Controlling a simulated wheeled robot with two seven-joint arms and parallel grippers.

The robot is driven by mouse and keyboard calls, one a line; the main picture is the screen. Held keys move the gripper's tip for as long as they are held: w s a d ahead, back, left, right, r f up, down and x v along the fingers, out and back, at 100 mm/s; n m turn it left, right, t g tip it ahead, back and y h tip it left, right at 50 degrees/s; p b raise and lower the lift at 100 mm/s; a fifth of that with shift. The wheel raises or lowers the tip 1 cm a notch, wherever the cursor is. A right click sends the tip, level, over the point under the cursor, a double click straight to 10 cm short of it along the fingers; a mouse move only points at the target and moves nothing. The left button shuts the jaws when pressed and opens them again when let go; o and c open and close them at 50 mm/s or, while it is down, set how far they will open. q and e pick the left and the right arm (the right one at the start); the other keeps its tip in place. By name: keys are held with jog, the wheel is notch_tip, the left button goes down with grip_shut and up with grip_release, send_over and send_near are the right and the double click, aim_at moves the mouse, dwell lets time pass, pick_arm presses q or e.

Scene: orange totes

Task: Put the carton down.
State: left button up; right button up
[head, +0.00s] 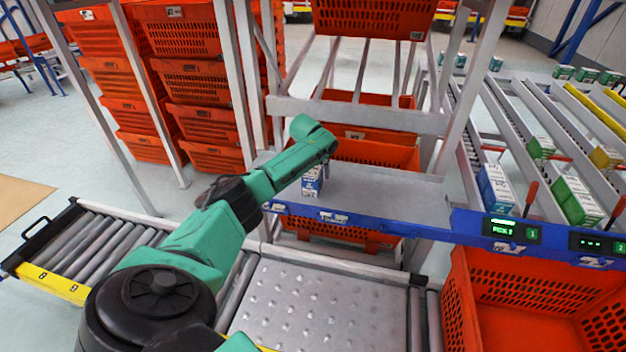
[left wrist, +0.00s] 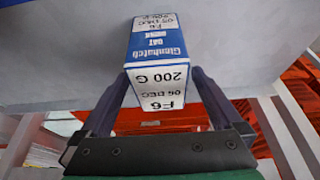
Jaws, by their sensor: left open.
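The carton (head: 312,182) is blue and white and stands on the grey metal shelf (head: 385,195), near its left end. In the left wrist view the carton (left wrist: 160,50) shows its printed faces, with "Glenhatch Oat Drink" and "200 G". My left gripper (left wrist: 160,76) is open, with one dark finger on each side of the carton's near end. I cannot tell whether a finger still touches it. In the head view my green forearm hides most of that gripper. My right gripper is not in view.
The shelf to the right of the carton is bare. A blue rail (head: 350,221) edges its front. A roller conveyor (head: 110,240) lies in front. An orange tote (head: 540,300) stands at lower right. Lanes with cartons (head: 495,188) lie right.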

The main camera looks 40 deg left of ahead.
pick_arm(q)
jog(key=shift+r, duration=0.1)
grip_shut()
